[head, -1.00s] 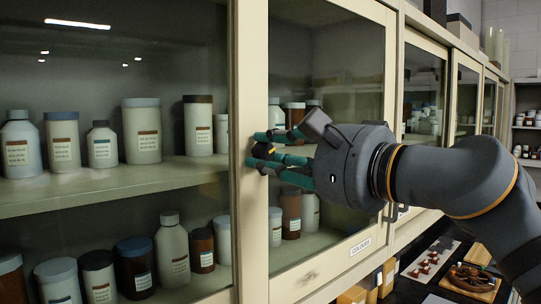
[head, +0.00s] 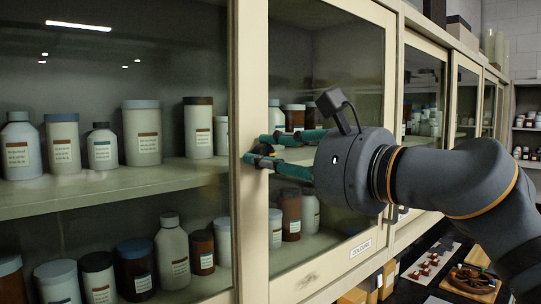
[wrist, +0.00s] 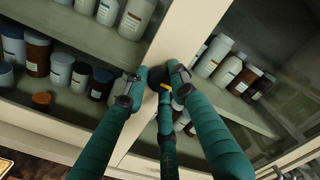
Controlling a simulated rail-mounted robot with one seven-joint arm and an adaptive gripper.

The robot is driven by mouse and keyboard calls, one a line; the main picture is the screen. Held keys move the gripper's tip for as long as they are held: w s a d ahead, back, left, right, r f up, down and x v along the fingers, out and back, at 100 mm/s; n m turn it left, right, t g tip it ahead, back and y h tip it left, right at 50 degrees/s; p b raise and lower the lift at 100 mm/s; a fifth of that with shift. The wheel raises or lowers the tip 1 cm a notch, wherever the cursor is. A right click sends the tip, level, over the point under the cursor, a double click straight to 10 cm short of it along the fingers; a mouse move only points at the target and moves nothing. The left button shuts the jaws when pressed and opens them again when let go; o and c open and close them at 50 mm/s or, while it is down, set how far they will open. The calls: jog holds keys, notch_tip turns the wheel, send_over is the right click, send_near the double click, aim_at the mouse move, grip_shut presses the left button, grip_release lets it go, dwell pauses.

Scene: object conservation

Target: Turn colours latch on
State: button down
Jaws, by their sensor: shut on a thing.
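The colours latch (head: 264,149) is a small dark knob on the cream door frame of the glass cabinet. In the wrist view the latch (wrist: 165,88) is dark with a yellow mark, partly hidden by my fingers. My gripper (head: 258,148) has teal fingers closed around the latch. In the wrist view my gripper (wrist: 158,82) shows two fingers on either side of the latch and a third below. The exact contact points are hard to see. The door carries a "COLOURS" label (head: 360,248) at its lower right.
Shelves behind the glass hold several white and brown bottles (head: 142,132). More cabinet doors (head: 424,92) run to the right. A dark counter with a small tray of pieces (head: 472,282) lies below right. The space in front of the left pane is clear.

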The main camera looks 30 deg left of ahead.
jog(key=c, duration=1.4)
grip_release()
jog(key=shift+c, duration=0.2)
jog(key=v, duration=1.2)
jog(key=shift+w+a, duration=0.1)
jog(key=shift+a, duration=0.05)
